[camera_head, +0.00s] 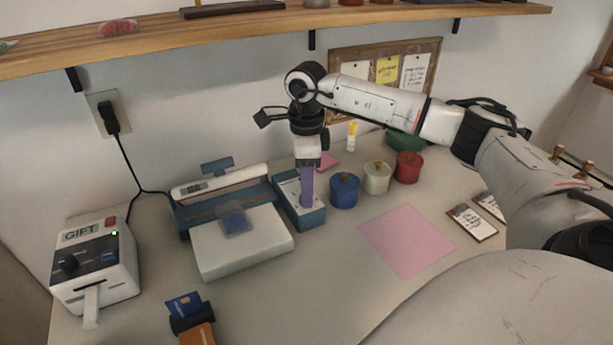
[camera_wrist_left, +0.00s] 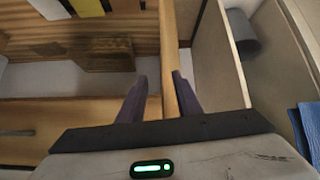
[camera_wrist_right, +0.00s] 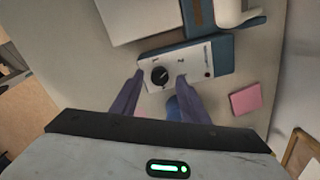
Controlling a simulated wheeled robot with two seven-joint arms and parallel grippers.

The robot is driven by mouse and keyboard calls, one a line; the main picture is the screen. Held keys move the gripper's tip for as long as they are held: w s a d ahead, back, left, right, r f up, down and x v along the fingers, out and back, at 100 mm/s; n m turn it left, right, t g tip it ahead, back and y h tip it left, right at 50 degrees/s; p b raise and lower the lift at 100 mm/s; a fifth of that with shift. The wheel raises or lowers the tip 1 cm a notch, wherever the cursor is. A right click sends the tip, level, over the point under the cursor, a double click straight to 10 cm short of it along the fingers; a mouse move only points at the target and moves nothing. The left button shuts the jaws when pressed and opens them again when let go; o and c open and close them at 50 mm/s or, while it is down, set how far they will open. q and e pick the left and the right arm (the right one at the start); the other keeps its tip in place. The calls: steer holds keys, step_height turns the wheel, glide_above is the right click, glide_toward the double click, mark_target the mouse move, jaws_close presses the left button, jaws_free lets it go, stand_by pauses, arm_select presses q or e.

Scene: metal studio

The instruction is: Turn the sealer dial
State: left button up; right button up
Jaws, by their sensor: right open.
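The sealer (camera_head: 238,225) is blue and white, with a control box (camera_head: 314,217) at its right side. The black round sealer dial (camera_wrist_right: 160,75) is on the box's white top panel in the right wrist view. My right gripper (camera_head: 307,203) is over the box in the head view, and its fingers hide the dial there. In the right wrist view my right gripper (camera_wrist_right: 160,78) is open, its fingertips apart on either side of the dial; contact cannot be told. My left gripper (camera_wrist_left: 160,80) is open and empty in the left wrist view, away from the sealer.
A GIFT label printer (camera_head: 95,265) with a dark knob stands at the left. Blue (camera_head: 344,191), cream (camera_head: 376,177) and red (camera_head: 407,168) pots stand right of the control box. A pink sheet (camera_head: 407,240) lies flat in front. A wooden shelf (camera_head: 150,38) runs above.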

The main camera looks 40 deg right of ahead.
step_height(320, 180, up, 9)
stand_by(0.3)
steer(key=shift+s, duration=0.1)
stand_by(0.4)
